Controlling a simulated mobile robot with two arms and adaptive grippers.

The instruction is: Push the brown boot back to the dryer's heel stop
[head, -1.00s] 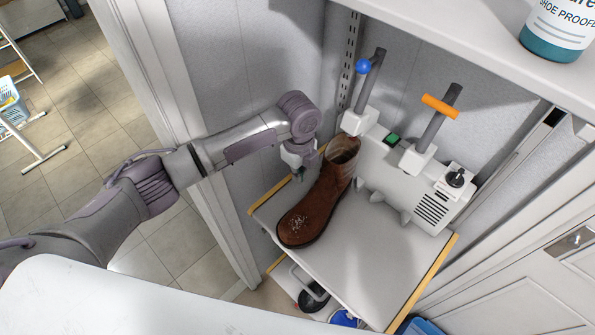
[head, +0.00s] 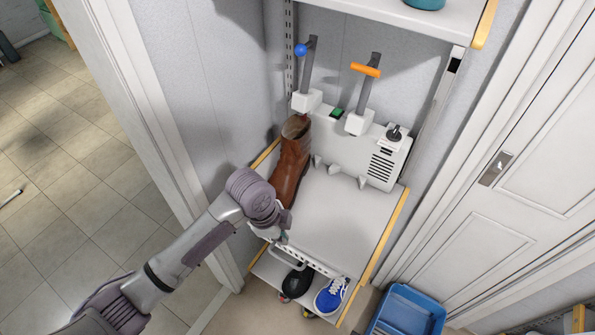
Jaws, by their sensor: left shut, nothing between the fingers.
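The brown boot (head: 291,166) stands upright on the grey shelf at the left side of the dryer, shaft toward the back wall. The white dryer (head: 377,158) has two dark upright tubes, one with a blue ball and one with an orange bar. Small white wedges (head: 335,170) stick out along its lower front, the leftmost beside the boot's heel area. My left gripper (head: 281,238) is shut and empty, pointing down at the shelf's front edge, before the toe. My left wrist hides the toe, so contact cannot be told. My right gripper is not in view.
The shelf (head: 335,220) is clear right of the boot and has a wooden right edge. Below it are a blue shoe (head: 331,296) and a black shoe (head: 297,281). A blue bin (head: 408,312) stands on the floor at lower right. Another shelf (head: 420,22) overhangs above.

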